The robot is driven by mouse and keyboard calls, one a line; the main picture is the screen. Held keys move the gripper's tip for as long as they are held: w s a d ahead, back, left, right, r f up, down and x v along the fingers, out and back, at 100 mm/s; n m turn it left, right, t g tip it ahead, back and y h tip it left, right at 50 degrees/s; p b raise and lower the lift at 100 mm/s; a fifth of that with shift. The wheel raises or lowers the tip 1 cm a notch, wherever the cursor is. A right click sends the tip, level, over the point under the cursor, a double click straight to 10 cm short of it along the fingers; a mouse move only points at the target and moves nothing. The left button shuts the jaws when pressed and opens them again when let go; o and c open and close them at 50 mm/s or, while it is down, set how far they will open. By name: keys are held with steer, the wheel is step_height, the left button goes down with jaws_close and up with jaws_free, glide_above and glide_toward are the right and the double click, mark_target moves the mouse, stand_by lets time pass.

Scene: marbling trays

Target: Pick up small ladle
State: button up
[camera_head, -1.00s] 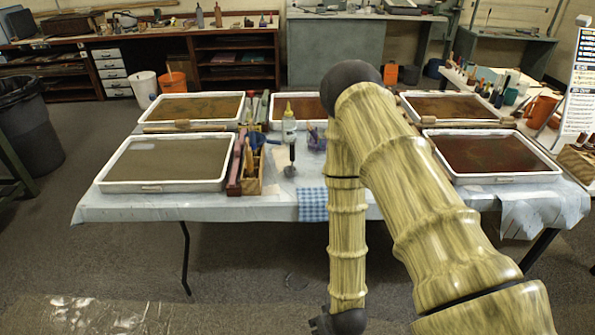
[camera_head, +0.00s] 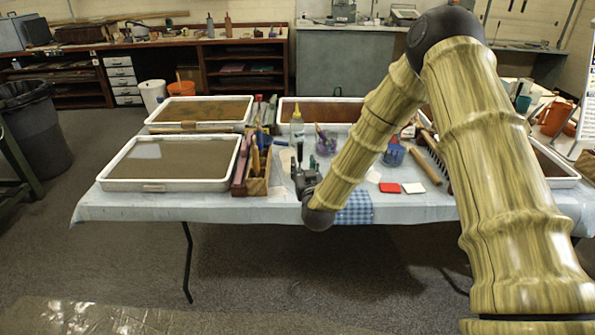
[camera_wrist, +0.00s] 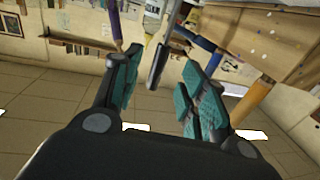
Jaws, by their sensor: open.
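A slim dark handle (camera_wrist: 157,66), which looks like the small ladle's, shows in the wrist view between my gripper's two teal-padded fingers, nearer the far end. I cannot tell whether either finger touches it. My gripper (camera_wrist: 163,60) is open around that space. In the head view my gripper (camera_head: 300,168) is low over the front of the table, just right of the wooden tool box. It hides most of the ladle there, including its bowl.
The wooden box (camera_head: 257,187) of tools stands close left of my gripper, and shows large in the wrist view (camera_wrist: 272,40). Red (camera_head: 389,188) and white (camera_head: 413,188) pieces lie right.

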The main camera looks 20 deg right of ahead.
mark_target(300, 154)
steer(key=shift+w+d, duration=0.1)
steer(key=shift+w, duration=0.65)
steer(key=w, duration=0.2)
steer(key=w+r+p, duration=0.1)
steer(key=w, duration=0.1)
steer(key=shift+d, duration=0.25)
steer(key=shift+w, duration=0.7)
jaws_close()
